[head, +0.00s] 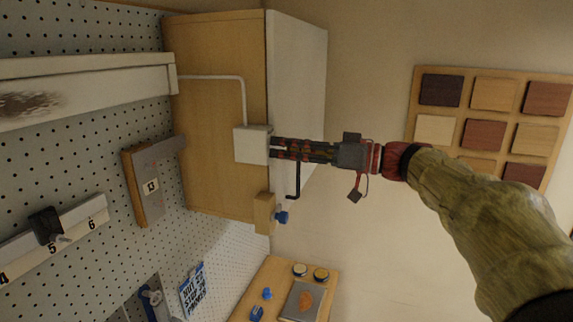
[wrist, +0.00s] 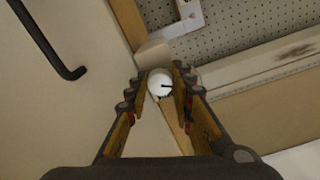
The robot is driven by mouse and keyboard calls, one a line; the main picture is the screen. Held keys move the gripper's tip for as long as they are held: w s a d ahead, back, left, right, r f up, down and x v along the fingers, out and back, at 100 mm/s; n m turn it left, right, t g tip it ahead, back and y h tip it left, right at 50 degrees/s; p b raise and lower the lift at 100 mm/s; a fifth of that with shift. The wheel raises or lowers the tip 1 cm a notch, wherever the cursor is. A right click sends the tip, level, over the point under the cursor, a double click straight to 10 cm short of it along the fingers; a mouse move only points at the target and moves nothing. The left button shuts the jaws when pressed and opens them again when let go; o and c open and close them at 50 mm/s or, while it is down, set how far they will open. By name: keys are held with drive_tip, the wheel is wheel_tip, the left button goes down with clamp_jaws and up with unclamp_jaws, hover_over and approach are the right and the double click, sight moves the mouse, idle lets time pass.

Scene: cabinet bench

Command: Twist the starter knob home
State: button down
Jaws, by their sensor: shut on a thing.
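The starter knob (wrist: 158,85) is a round white knob with a dark pointer mark, seen between my fingertips in the wrist view. My gripper (wrist: 162,82) is shut on it, one finger at each side. In the head view my gripper (head: 274,149) reaches in from the right to the face of a pale box (head: 251,144) on the wooden cabinet's side. The knob itself is hidden by my fingers there. The pointer mark points to the right in the wrist view.
A dark bent handle (head: 297,182) stands close to my gripper; it also shows in the wrist view (wrist: 47,40). A wooden block with a blue knob (head: 282,217) is below. A pale conduit (head: 243,92) runs to the box. A board of wood samples (head: 433,130) hangs at the right.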

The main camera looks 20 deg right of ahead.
drive_tip(key=m+b, duration=0.1)
drive_tip(key=m, duration=0.2)
drive_tip(key=shift+f+b, duration=0.1)
drive_tip(key=shift+b, duration=0.2)
drive_tip(key=m+b, duration=0.1)
drive_tip(key=m, duration=0.2)
drive_tip(key=shift+m, duration=0.3)
drive_tip(key=m, duration=0.6)
drive_tip(key=shift+p, duration=0.3)
drive_tip(key=c, duration=1.5)
unclamp_jaws()
drive_tip(key=shift+c, duration=0.2)
drive_tip(key=v, duration=1.2)
